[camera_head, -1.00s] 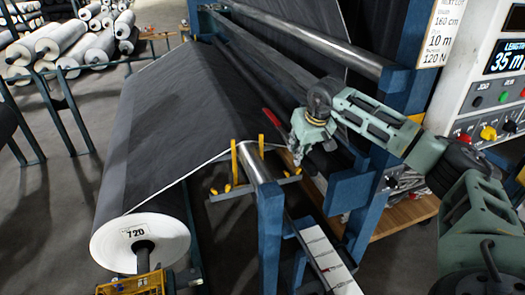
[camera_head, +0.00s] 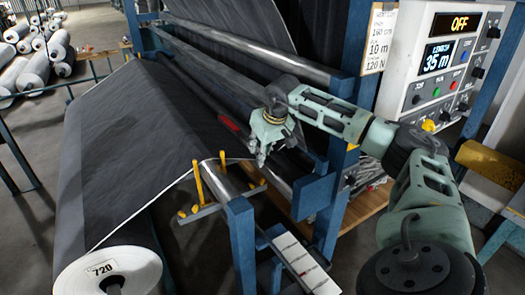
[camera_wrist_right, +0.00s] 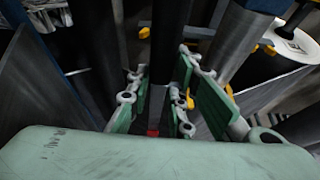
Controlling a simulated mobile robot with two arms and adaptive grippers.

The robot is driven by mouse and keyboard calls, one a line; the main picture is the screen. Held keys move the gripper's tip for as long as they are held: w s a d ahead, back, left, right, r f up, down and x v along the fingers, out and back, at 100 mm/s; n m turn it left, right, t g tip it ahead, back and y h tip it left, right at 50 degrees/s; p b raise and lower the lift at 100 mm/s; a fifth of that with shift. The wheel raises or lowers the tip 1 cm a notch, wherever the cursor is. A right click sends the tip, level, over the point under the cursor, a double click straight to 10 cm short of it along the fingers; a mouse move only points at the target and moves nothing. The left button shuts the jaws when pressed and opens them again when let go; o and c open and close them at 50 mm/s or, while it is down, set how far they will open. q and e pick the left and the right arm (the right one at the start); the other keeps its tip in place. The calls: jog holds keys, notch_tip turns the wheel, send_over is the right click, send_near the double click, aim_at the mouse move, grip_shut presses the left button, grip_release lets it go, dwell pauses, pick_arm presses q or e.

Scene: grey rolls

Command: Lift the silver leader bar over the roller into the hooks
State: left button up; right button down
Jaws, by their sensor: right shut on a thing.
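My right gripper (camera_head: 260,158) reaches in from the right, pointing down beside the end of the silver roller (camera_head: 228,176). In the right wrist view its fingers (camera_wrist_right: 160,100) are closed around a dark-looking bar, which I take to be the leader bar (camera_wrist_right: 166,50); a red patch shows at its near end. In the head view the gripper hides most of the bar end. Grey fabric (camera_head: 140,130) drapes over the roller, its corner close to my fingertips. My left gripper is out of view.
A white-ended fabric roll marked 720 (camera_head: 105,268) lies at the front left. Blue frame posts (camera_head: 240,235) and a blue block (camera_head: 312,195) stand close to my right arm. A control panel (camera_head: 435,65) is at the right. Floor is open at the left.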

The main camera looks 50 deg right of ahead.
jog(key=w+a+p, duration=0.2)
jog(key=w+a, duration=0.1)
jog(key=a, duration=0.9)
jog(key=w+a+p, duration=0.2)
jog(key=w+a, duration=0.1)
jog(key=a, duration=0.9)
notch_tip(320, 180, down, 16)
jog(key=b, duration=1)
jog(key=shift+f, duration=0.25)
jog(key=c, duration=1.5)
grip_release()
jog(key=shift+f, duration=0.1)
